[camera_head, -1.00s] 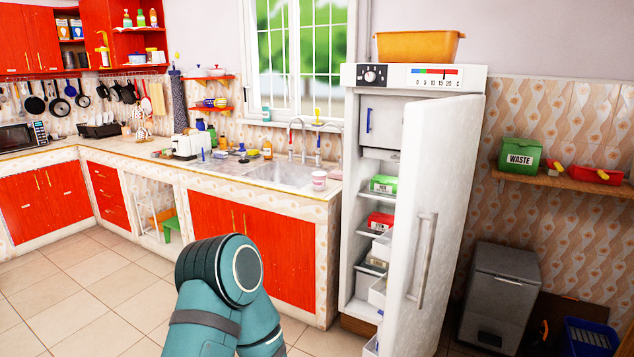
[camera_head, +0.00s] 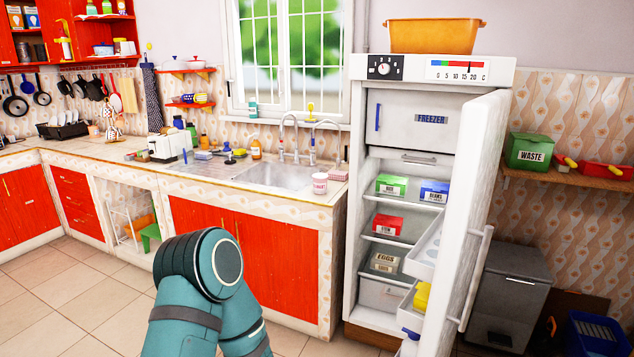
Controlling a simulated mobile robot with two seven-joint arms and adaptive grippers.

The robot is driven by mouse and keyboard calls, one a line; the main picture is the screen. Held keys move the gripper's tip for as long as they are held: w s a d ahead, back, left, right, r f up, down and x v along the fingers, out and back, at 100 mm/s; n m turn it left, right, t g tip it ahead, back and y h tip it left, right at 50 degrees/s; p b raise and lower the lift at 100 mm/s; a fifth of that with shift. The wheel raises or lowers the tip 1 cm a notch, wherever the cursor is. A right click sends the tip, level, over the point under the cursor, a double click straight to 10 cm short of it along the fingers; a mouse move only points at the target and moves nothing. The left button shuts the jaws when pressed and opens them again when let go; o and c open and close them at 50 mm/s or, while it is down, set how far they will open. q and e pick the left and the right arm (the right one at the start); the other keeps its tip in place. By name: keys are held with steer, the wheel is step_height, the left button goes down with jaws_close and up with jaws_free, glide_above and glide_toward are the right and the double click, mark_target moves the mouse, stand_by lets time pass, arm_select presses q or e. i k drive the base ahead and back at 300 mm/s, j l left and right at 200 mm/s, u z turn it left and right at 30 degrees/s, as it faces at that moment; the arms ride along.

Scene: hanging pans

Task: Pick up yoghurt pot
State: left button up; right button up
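A small white pot with a pink label (camera_head: 320,183), which looks like the yoghurt pot, stands upright on the front edge of the counter, right of the sink (camera_head: 280,177). Its label is too small to read for certain. Neither of my grippers is in view. Only a teal bent link of one of my arms shows at the lower middle, in front of the red cabinet doors and well below the pot. Nothing touches the pot.
The fridge (camera_head: 368,215) stands right of the counter, its door (camera_head: 468,230) open towards me. Boxes and an egg carton (camera_head: 384,261) sit inside. A grey bin (camera_head: 508,290) stands at the right. Tiled floor is free at the left.

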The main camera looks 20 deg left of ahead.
mark_target(320, 180)
steer(key=i+j, duration=0.15)
steer(key=j, duration=0.15)
steer(key=i+j+z, duration=0.1)
steer(key=j, duration=0.25)
steer(key=i+j+z, duration=0.1)
steer(key=i+j, duration=0.2)
steer(key=j, duration=0.2)
steer(key=i+j+z, duration=0.1)
steer(key=j, duration=0.25)
steer(key=i+j, duration=0.3)
steer(key=i+j+z, duration=0.15)
steer(key=i+j, duration=0.2)
steer(key=i+j+z, duration=0.15)
steer(key=i+j, duration=0.2)
steer(key=j, duration=0.25)
